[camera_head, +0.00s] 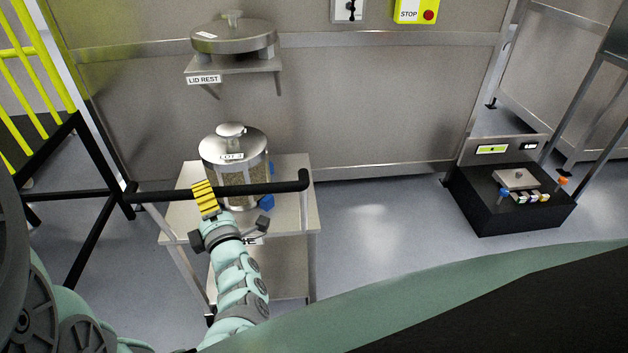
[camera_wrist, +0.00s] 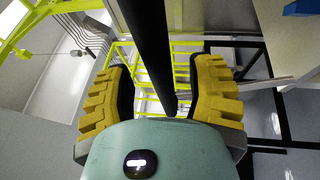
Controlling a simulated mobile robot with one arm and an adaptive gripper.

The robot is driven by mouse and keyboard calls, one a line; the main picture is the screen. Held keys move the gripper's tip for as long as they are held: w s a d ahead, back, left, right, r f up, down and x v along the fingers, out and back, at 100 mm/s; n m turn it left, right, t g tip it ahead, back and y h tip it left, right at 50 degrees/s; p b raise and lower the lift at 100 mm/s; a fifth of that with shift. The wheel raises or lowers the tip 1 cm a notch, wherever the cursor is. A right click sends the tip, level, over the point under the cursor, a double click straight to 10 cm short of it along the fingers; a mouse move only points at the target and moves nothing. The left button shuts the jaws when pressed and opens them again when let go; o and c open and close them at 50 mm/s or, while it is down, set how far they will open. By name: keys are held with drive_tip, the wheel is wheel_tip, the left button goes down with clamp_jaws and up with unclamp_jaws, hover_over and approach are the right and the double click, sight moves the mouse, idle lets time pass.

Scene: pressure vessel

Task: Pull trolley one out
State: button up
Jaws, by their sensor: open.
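Trolley one (camera_head: 294,220) is a pale metal table on legs with a black handle bar (camera_head: 270,188) across its near side. Its label is partly hidden by my arm; only the end of a word shows. A lidded metal canister (camera_head: 233,160) marked as a lot stands on its top. My gripper (camera_head: 212,200) is at the handle bar, left of its middle. In the wrist view, the black bar (camera_wrist: 150,45) runs between the two yellow ridged fingers of my gripper (camera_wrist: 162,88). The fingers are open, with gaps visible beside the bar.
A lid rest shelf (camera_head: 230,66) holding a lid is on the wall panel behind. A black box (camera_head: 510,200) with a small panel stands on the floor at right. Black framing and yellow rails (camera_head: 35,90) are at left. Floor between trolley and box is clear.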

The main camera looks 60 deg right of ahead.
drive_tip(key=shift+x, duration=1.75)
drive_tip(key=shift+o, duration=0.2)
drive_tip(key=shift+a, duration=0.1)
drive_tip(key=c, duration=0.9)
clamp_jaws()
drive_tip(key=shift+r, duration=0.1)
